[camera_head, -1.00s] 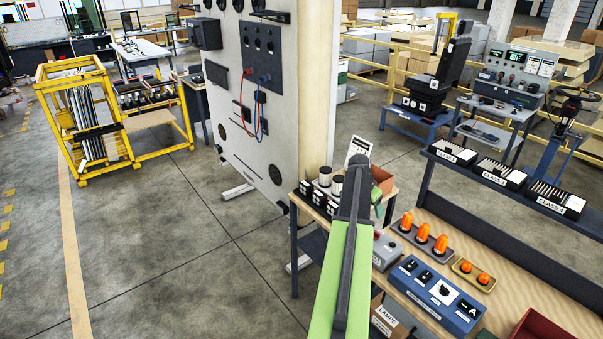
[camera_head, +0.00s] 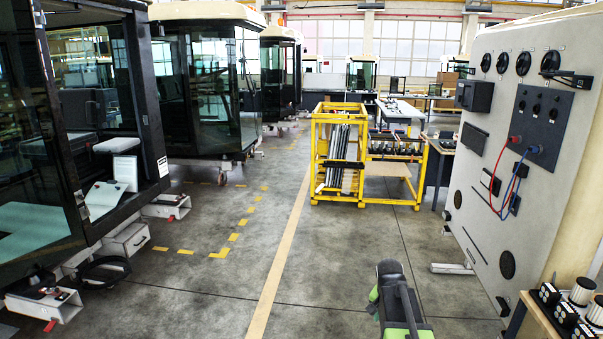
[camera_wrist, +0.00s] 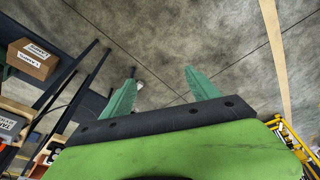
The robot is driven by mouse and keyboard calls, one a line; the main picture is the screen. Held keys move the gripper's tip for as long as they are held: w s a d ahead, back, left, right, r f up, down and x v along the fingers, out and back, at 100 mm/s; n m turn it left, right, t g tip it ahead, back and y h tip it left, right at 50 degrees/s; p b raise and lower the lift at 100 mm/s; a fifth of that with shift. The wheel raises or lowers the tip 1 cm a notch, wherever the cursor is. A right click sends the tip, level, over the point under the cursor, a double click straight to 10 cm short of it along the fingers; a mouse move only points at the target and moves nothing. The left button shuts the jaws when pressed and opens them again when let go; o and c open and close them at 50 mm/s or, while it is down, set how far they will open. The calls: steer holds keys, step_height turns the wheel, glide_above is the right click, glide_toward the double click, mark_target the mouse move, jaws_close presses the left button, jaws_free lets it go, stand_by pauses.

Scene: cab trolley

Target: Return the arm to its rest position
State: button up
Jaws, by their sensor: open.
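My arm (camera_head: 401,312) shows at the bottom of the head view, green and dark grey, drawn in low over the concrete floor. My gripper (camera_wrist: 162,92) shows in the wrist view with its two green fingers spread apart. Nothing is between the fingers; only bare floor lies beyond them. The fingertips cannot be made out in the head view.
A test panel (camera_head: 520,140) with red and blue cables stands at right, beside a bench edge (camera_head: 545,318). A yellow rack (camera_head: 340,165) stands ahead. Dark glazed cabs (camera_head: 205,90) line the left. The floor (camera_head: 340,270) between is clear. A cardboard box (camera_wrist: 33,58) sits on a shelf.

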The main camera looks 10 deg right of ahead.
steer(key=s+a+f+n+g+y+b, duration=0.1)
steer(key=s+a+n, duration=0.3)
steer(key=a, duration=0.5)
steer(key=s+a+f+n+g+y+b, duration=0.1)
steer(key=s+a+f+n, duration=0.2)
steer(key=a, duration=0.7)
steer(key=s+n, duration=0.2)
steer(key=s, duration=0.2)
steer(key=shift+a, duration=0.15)
